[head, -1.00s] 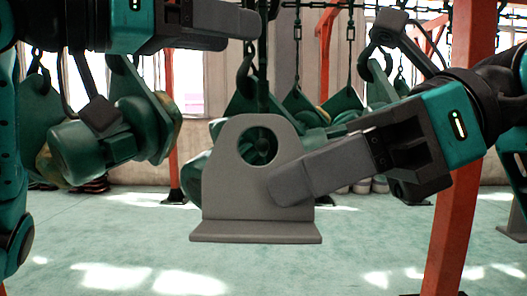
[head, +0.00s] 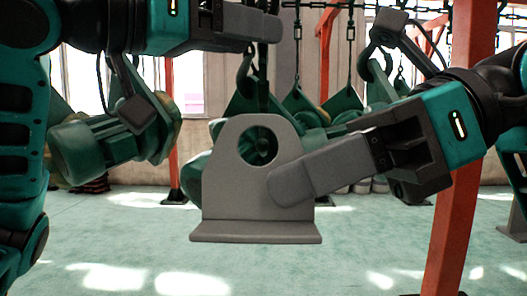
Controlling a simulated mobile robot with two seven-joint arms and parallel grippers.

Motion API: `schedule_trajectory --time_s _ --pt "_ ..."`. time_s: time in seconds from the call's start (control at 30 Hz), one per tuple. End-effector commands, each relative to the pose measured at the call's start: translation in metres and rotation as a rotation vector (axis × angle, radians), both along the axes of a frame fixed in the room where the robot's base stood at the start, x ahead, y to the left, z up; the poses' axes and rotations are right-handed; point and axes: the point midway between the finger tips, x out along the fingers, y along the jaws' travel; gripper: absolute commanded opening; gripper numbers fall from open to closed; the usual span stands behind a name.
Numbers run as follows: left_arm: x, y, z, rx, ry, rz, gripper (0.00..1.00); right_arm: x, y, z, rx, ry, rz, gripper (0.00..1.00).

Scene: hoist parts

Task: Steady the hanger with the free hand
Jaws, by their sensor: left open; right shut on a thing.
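A dark upright hanger (head: 263,84) hangs at the top middle of the head view, and its lower end passes behind a grey bracket. My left gripper (head: 272,16) is open at the hanger's upper part, with its fingers reaching across it; I cannot tell if they touch it. The grey bracket (head: 225,190) has a flat foot and a round hole, and stands upright in mid-air. My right gripper (head: 287,187) is shut on the bracket's right side; its near finger covers part of the plate.
Green hoist parts (head: 95,150) hang at the left, and others hang on hooks and chains behind the bracket. An orange post (head: 460,220) stands at the right. The pale green floor (head: 130,250) below is clear.

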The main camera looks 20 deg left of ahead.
Motion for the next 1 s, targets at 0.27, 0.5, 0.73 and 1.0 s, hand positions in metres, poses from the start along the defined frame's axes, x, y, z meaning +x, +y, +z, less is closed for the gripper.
schedule_trajectory --time_s 0.27,0.5,0.73,1.0 --pt "0.002 -0.001 0.000 0.000 0.000 -0.001 0.60 0.000 0.000 0.002 0.004 0.000 0.000 0.00" --pt "0.003 -0.002 0.000 0.000 0.000 -0.001 0.60 0.000 0.000 0.002 0.004 0.000 0.000 0.00" --pt "0.008 -0.006 0.000 0.000 0.000 -0.002 0.60 0.000 0.000 0.002 0.004 0.000 0.000 0.00" --pt "0.014 -0.011 0.000 -0.001 0.001 -0.002 0.60 0.000 0.000 0.002 0.004 0.000 0.000 0.00"
